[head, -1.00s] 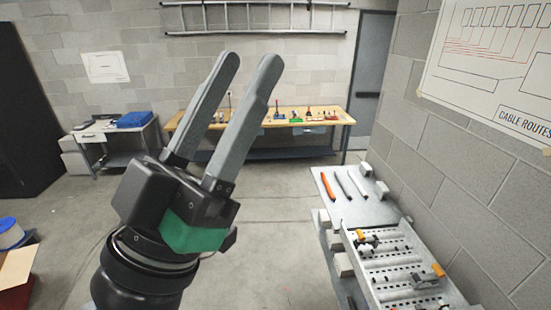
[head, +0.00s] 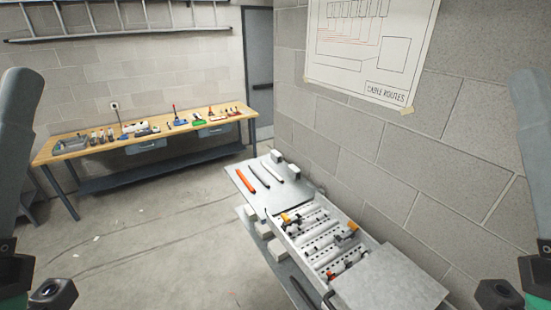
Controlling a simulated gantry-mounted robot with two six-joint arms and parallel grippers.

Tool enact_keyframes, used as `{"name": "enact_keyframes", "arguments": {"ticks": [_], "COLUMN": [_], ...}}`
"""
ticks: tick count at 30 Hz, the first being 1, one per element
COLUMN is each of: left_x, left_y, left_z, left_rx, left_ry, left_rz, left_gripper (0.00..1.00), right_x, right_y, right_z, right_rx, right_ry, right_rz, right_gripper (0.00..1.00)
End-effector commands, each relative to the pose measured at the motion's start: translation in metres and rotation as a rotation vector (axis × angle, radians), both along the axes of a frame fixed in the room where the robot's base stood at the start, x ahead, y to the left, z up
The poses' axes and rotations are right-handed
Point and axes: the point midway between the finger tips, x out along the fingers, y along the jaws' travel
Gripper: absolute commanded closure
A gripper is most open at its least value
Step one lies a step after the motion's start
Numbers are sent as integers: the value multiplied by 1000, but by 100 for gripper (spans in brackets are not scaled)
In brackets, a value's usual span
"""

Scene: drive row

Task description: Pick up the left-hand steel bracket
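I cannot pick out a steel bracket for certain; the small parts are too tiny to tell apart. My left gripper (head: 18,125) shows at the left edge as a grey finger above a dark body with green. My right gripper (head: 534,125) shows the same way at the right edge. Only one finger of each is visible, so I cannot tell whether they are open. Both are far from the low bench and touch nothing visible. An open metal cabinet (head: 375,253) with slotted rails and small orange and dark parts lies on the low bench.
Orange (head: 246,179), dark and white (head: 272,173) rods lie on a grey panel (head: 290,196) beside the cabinet. A wooden workbench (head: 70,145) with several small tools stands at the back. A wall bounds the right; floor (head: 150,240) is open at the left.

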Motion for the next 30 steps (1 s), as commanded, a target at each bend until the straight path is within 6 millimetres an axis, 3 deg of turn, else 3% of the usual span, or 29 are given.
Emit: {"name": "enact_keyframes", "arguments": {"ticks": [5,12,13,23,30], "left_x": [0,0,0,-1,-43], "left_y": [0,0,0,0,-6], "left_z": [0,0,0,1,32], "left_rx": [0,0,0,-19,-122], "left_ry": [0,0,0,-4,-229], "left_rz": [0,0,0,-21,-217], "left_gripper": [54,14,12,12,12], "right_x": [0,0,0,0,0], "right_y": [0,0,0,0,0], "right_z": [0,0,0,0,0], "right_rx": [0,0,0,0,0], "right_ry": [0,0,0,0,0], "right_rz": [0,0,0,0,0], "right_gripper": [50,50,50,50,50]}}
